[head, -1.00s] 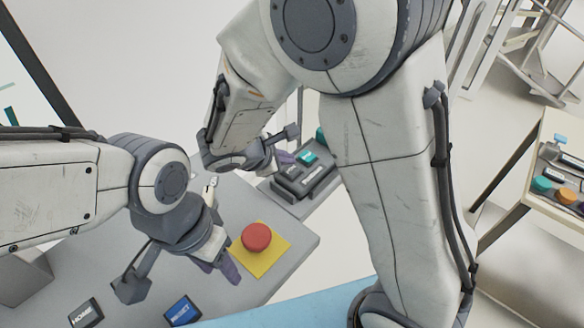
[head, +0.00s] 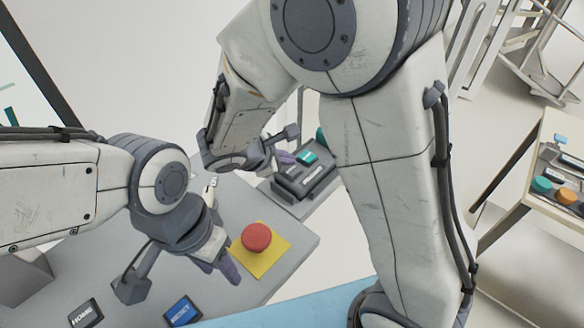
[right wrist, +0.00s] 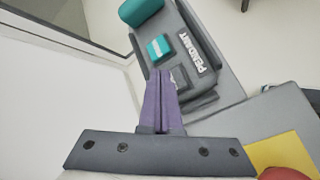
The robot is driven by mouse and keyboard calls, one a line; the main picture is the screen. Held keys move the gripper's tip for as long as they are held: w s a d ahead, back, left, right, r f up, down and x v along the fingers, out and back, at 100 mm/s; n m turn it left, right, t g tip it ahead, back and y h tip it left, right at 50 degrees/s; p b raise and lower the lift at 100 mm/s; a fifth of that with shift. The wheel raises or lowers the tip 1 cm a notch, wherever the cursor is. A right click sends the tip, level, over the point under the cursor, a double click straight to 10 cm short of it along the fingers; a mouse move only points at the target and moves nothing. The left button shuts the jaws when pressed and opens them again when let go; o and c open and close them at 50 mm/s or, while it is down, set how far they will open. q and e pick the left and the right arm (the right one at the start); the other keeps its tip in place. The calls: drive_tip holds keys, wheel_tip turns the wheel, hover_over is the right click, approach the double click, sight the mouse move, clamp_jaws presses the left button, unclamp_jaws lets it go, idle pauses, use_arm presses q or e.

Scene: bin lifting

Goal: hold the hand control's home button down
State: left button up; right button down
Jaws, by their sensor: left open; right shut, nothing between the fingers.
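The hand control is a dark grey box marked PENDANT (right wrist: 212,62), resting on a grey surface. It carries a teal button (right wrist: 159,48) and a dark button (right wrist: 178,78) whose label I cannot read. The box also shows in the head view (head: 312,182). My right gripper (right wrist: 165,74) is shut and empty, its purple fingertips at the near left edge of the dark button. I cannot tell whether they touch or press it. In the head view the right gripper (head: 284,158) is partly hidden by its wrist. My left gripper (head: 222,268) is open over the grey desk, left of the red button.
A red mushroom button (head: 256,237) on a yellow plate (head: 270,262) sits at the desk's right end. A HOME key (head: 86,314) and a blue key (head: 183,311) are on the near desk. A side table (head: 540,205) with coloured buttons stands at far right.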

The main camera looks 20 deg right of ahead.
idle(0.4)
drive_tip(key=shift+f+b, duration=0.4)
drive_tip(key=shift+b, duration=0.1)
